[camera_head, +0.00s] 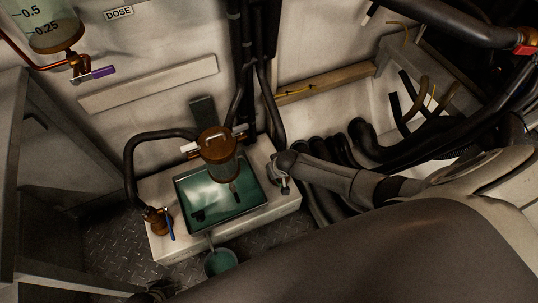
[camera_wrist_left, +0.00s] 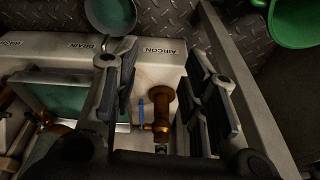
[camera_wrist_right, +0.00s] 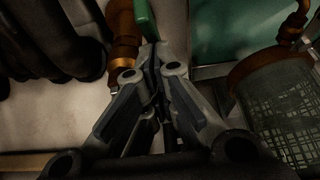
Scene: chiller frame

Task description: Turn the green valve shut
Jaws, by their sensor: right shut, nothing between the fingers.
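The green valve handle (camera_wrist_right: 145,18) shows at the top of the right wrist view, on a brass valve body (camera_wrist_right: 124,38). My right gripper (camera_wrist_right: 152,58) is shut and empty, its fingertips right by the lower end of the handle; I cannot tell whether they touch. In the head view my right gripper (camera_head: 283,180) is at the right end of the white box, and the green handle cannot be made out there. My left gripper (camera_wrist_left: 165,75) is open and empty, near the box's AIRCON end. In the head view it shows dark (camera_head: 155,291) at the bottom left.
The white box (camera_head: 275,212) has a teal basin (camera_head: 198,212) and a brass-capped strainer (camera_head: 218,155). A blue-handled brass valve (camera_head: 158,222) is at its left end. A teal cup (camera_head: 220,263) is in front. Black hoses (camera_head: 330,150) crowd the right side. A purple-handled valve (camera_head: 98,74) is upper left.

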